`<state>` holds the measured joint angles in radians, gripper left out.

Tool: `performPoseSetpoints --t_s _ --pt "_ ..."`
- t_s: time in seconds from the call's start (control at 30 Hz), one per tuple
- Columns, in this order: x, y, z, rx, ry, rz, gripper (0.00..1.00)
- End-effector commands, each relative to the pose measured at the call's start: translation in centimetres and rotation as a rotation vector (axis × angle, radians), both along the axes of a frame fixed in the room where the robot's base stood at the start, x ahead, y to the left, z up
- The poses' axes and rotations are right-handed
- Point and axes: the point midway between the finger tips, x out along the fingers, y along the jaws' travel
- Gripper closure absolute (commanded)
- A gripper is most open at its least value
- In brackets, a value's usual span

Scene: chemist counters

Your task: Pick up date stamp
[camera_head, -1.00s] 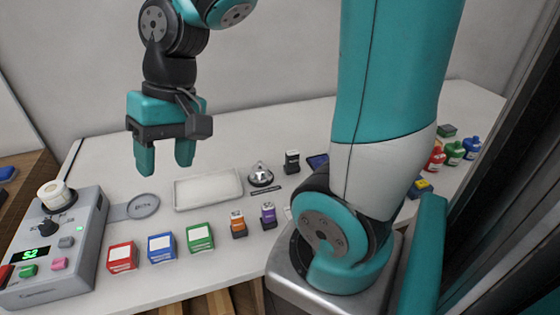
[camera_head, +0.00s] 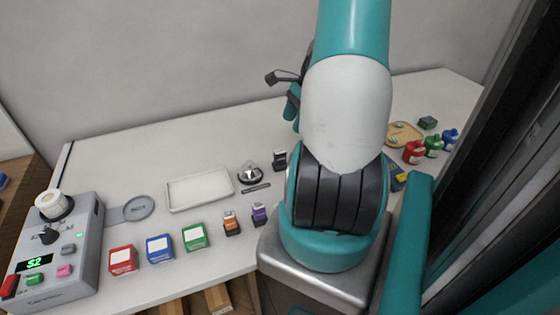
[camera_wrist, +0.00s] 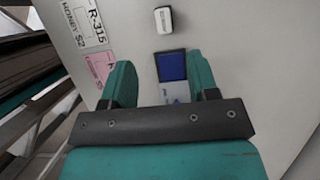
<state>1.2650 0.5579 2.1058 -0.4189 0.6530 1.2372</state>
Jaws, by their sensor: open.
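A small black stamp with a pale top (camera_head: 280,160), which looks like the date stamp, stands on the counter right of the silver bell. In the wrist view, what looks like the same stamp (camera_wrist: 163,20) is near the top, beyond my fingertips. My gripper (camera_wrist: 160,64) is open and empty above the counter. A blue ink pad (camera_wrist: 171,66) shows between its fingers. In the head view my gripper is mostly hidden behind my arm, with only a teal finger edge showing.
The silver bell (camera_head: 250,173) and white tray (camera_head: 200,189) are left of the stamp. Orange (camera_head: 231,224) and purple (camera_head: 259,213) stamps stand in front. Printed cards (camera_wrist: 88,22) lie left in the wrist view. Red, green and blue bottles (camera_head: 433,146) stand at the right.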

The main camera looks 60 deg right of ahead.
Motion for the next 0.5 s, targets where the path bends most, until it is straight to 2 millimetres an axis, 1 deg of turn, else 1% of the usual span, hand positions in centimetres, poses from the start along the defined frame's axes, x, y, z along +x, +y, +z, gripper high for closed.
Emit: performPoseSetpoints --t_s 0.03,0.2,0.33,0.5 --pt "0.3 0.5 -1.0 0.007 0.002 0.002 0.46" --pt "1.2 1.6 -4.4 0.005 0.002 0.004 0.46" --pt "1.7 2.0 -6.1 0.003 0.000 0.004 0.46" --pt "2.0 2.3 -7.1 0.001 -0.001 0.003 0.46"
